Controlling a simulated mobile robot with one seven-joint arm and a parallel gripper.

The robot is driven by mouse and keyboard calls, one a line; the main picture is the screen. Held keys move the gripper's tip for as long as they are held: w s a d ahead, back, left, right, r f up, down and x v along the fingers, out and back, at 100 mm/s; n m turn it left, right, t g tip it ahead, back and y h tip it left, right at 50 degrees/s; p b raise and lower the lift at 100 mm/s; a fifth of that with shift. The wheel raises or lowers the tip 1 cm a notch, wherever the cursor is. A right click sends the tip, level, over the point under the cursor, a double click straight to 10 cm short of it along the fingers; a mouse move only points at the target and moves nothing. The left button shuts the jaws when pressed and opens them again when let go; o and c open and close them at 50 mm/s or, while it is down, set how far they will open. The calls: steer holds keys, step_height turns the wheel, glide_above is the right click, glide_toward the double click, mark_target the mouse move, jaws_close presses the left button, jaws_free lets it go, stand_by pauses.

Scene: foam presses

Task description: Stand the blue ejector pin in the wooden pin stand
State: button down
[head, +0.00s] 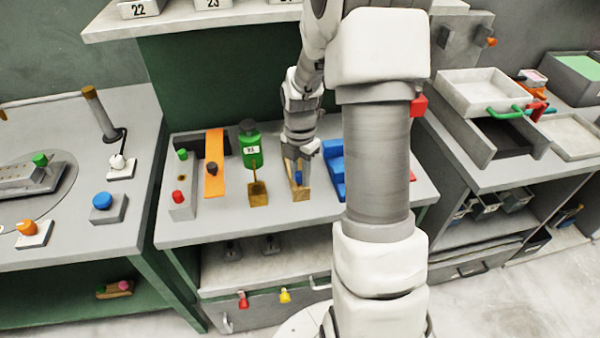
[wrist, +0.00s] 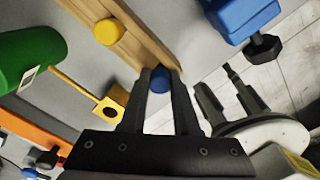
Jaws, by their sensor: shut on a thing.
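My gripper (head: 297,168) points down over the bench and is shut on the blue ejector pin (head: 298,179). In the wrist view the pin's round blue head (wrist: 159,80) shows between the fingertips. The wooden pin stand (head: 304,192) is a long light-brown piece under my gripper; it also shows in the wrist view (wrist: 135,35), with a yellow round head (wrist: 108,32) on it. The blue pin is at the near end of the stand. My fingers hide its lower part, so I cannot tell whether it is seated in a hole or above it.
Further left are a green bottle-shaped thing (head: 250,150) and an orange strip (head: 215,170). A blue part (head: 336,165) stands close on the right. The bench front (head: 250,228) is bare.

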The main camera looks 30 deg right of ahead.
mark_target(300, 174)
steer(key=shift+f, duration=0.2)
steer(key=c, duration=0.6)
jaws_free()
steer(key=shift+r, duration=0.1)
steer(key=shift+r, duration=0.1)
step_height(300, 174, up, 17)
steer(key=shift+r+p, duration=0.15)
steer(key=shift+p, duration=0.75)
